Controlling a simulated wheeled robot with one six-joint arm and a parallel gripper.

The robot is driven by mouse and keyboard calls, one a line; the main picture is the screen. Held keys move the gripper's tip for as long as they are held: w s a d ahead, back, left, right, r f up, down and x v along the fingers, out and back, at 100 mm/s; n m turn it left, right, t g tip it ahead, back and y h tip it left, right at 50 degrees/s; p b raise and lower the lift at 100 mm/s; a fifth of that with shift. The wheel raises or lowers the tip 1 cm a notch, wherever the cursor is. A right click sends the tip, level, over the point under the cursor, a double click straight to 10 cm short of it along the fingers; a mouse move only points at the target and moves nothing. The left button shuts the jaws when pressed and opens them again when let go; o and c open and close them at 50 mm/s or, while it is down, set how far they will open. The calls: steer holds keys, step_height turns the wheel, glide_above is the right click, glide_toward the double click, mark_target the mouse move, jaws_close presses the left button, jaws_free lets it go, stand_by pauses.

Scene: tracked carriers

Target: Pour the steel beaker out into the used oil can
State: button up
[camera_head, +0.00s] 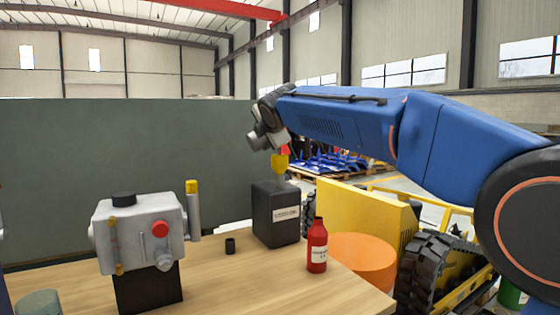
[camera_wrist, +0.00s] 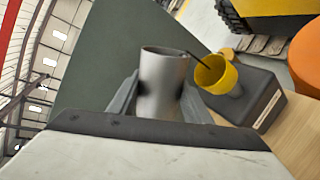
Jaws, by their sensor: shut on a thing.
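My gripper (camera_head: 268,134) is shut on the steel beaker (camera_wrist: 163,85), with a grey finger on each side of it in the wrist view. The beaker is tilted, its rim near the yellow funnel (camera_wrist: 219,75). A thin dark streak runs from the rim into the funnel's mouth and looks like dark liquid. The inside of the beaker is mostly hidden. The funnel also shows in the head view (camera_head: 281,163), standing on top of the dark, labelled used oil can (camera_head: 266,215). The can stands upright on the bench, below my gripper; it also shows in the wrist view (camera_wrist: 262,90).
A red bottle (camera_head: 317,246) stands right of the can on the wooden bench (camera_head: 235,290). An orange drum (camera_head: 364,262) and a yellow tracked carrier are beyond the bench.

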steer(key=shift+f+m+p, duration=0.2)
steer(key=shift+m+p, duration=0.1)
steer(key=shift+m, duration=0.1)
stand_by(1.9)
steer(key=shift+w+d+r+m+g+y+p, duration=0.2)
steer(key=shift+r+m+g+y+p, duration=0.2)
steer(key=shift+m+y, duration=0.2)
stand_by(2.3)
steer(key=shift+d+f+m+g+y, duration=0.2)
steer(key=shift+f+m+g+y, duration=0.15)
steer(key=shift+m, duration=0.25)
stand_by(2.2)
